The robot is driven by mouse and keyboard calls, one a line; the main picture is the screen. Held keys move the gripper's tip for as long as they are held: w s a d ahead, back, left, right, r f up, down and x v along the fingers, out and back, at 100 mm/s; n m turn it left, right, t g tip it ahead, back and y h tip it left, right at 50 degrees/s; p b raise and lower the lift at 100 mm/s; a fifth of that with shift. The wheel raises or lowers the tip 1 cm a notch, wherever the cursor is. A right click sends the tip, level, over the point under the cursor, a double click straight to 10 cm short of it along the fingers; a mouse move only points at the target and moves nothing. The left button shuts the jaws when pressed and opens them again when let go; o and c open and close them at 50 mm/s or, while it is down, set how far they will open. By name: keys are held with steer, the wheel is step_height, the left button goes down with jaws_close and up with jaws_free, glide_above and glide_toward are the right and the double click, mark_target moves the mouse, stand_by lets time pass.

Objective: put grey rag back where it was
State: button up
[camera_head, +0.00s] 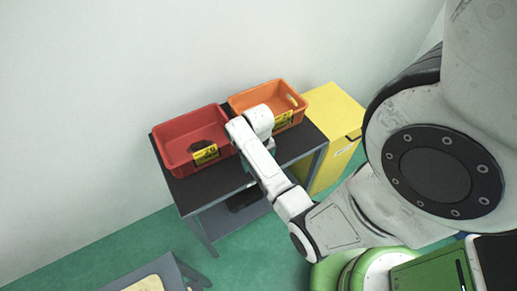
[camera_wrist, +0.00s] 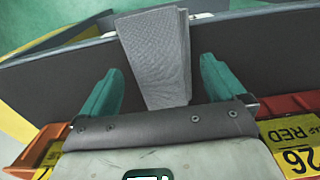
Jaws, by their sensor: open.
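The grey rag (camera_wrist: 157,50) is a folded, textured strip in the wrist view. It lies on the dark table top (camera_wrist: 255,50) by the table's front edge, and its far end reaches across that edge. My gripper (camera_wrist: 160,72) is open, with one teal finger on each side of the rag. A gap shows between the rag and each finger. The near end of the rag goes out of sight behind the gripper body. In the head view my arm hides the gripper and the rag.
A red bin (camera_head: 162,159) with a dark thing inside and an orange bin (camera_head: 250,92) stand on the table, with yellow labels. A yellow cabinet (camera_head: 336,122) stands right of the table. A dark object (camera_head: 242,201) is on the lower shelf. Another table (camera_head: 178,275) is at the bottom.

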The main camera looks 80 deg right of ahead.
step_height(320, 180, up, 10)
steer(key=a+n+t, duration=0.1)
steer(key=a+n, duration=0.8)
steer(key=a, duration=1.5)
steer(key=shift+s+a, duration=0.15)
steer(key=shift+a, duration=0.2)
